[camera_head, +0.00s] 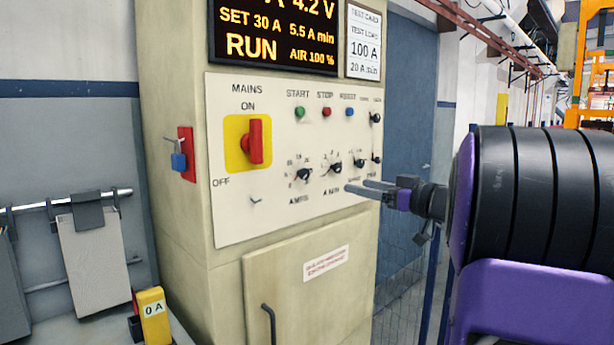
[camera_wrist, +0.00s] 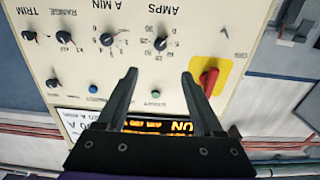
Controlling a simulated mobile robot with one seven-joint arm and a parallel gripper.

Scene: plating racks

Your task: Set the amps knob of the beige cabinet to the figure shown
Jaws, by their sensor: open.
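The beige cabinet (camera_head: 180,200) stands in the middle of the head view. Its white panel carries the black amps knob (camera_head: 303,175), left of the similar A min knob (camera_head: 336,168). The wrist view shows the panel upside down, with the amps knob (camera_wrist: 160,43) near the top centre. Its exact setting is too small to read. The display (camera_head: 275,35) reads SET 30 A and RUN; a card (camera_head: 364,42) reads 100 A. My gripper (camera_head: 357,186) is open and empty, right of the amps knob in the head view. In the wrist view its fingers (camera_wrist: 159,73) point towards the amps knob, apart from it.
A red mains switch (camera_head: 256,142) on a yellow plate is left of the knobs. START, STOP and another button (camera_head: 350,112) sit above them. More small knobs are at the panel's right. A red tag with a blue padlock (camera_head: 178,161) hangs on the cabinet's side.

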